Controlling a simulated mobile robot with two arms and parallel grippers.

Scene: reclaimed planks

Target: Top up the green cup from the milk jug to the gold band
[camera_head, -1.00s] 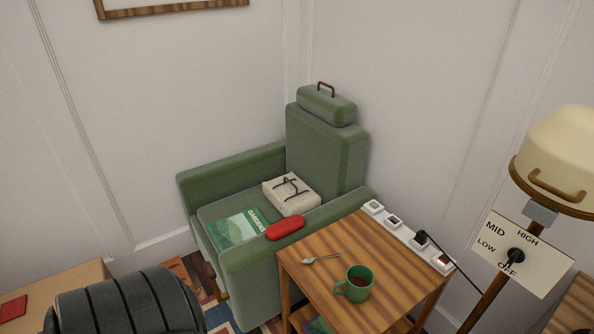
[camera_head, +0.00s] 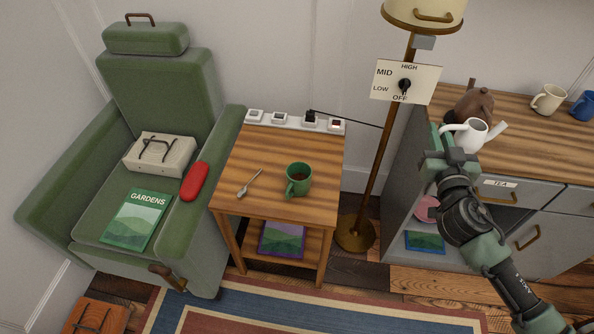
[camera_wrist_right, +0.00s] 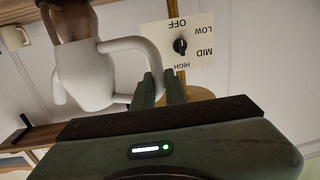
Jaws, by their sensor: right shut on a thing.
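The green cup (camera_head: 298,184) stands upright on the small wooden side table, with dark brown liquid inside. I cannot make out a gold band on it. The white milk jug (camera_head: 468,137) is at the front left of the grey sideboard, its spout to the right. My right gripper (camera_head: 448,147) is shut on the jug's handle; I cannot tell whether the jug touches the top. In the right wrist view the jug (camera_wrist_right: 82,68) appears upside down, its handle running to the fingers (camera_wrist_right: 160,90). My left gripper is out of view.
On the side table (camera_head: 262,152) lie a spoon (camera_head: 249,184) and, at the back edge, a power strip (camera_head: 294,122). A floor lamp (camera_head: 381,150) with a dial plate stands between table and sideboard (camera_head: 515,110). A brown teapot (camera_head: 474,102) is behind the jug. The armchair (camera_head: 170,85) is left.

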